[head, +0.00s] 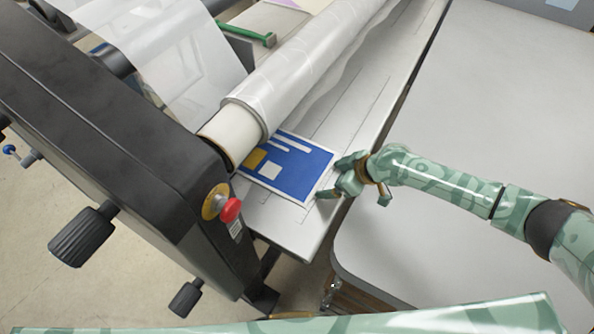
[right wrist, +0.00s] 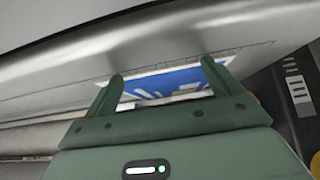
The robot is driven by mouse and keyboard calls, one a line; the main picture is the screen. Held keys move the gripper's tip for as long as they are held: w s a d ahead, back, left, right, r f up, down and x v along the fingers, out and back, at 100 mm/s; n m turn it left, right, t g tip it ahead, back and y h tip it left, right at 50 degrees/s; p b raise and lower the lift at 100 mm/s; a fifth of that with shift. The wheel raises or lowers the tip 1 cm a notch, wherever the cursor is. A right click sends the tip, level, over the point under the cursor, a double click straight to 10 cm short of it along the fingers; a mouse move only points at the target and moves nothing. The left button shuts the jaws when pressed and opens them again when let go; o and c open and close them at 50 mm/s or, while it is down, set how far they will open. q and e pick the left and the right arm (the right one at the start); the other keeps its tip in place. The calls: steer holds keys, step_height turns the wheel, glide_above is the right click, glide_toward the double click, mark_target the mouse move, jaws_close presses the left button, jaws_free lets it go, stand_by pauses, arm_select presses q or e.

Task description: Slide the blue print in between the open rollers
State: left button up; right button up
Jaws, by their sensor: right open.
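The blue print (head: 290,168), with white bars, a yellow block and a white block, lies flat on the pale feed table (head: 290,232) in the head view. Its far edge meets the near underside of the film-wrapped roller (head: 300,75); I cannot tell whether it passes beneath. A lower roller is hidden. In the right wrist view the print (right wrist: 168,81) shows between and beyond the open fingertips (right wrist: 162,78). Contact is unclear. My left gripper is not in view.
A dark machine end housing (head: 110,140) with a red knob (head: 230,210) and black handwheels (head: 82,236) stands left of the print. Clear film (head: 170,50) hangs behind.

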steer(key=shift+r, duration=0.1)
steer(key=r+p, duration=0.2)
steer(key=d+r+p, duration=0.1)
steer(key=r+p, duration=0.1)
steer(key=s+r+p, duration=0.1)
steer(key=r, duration=0.1)
steer(key=shift+d+p, duration=0.35)
steer(key=shift+p, duration=0.05)
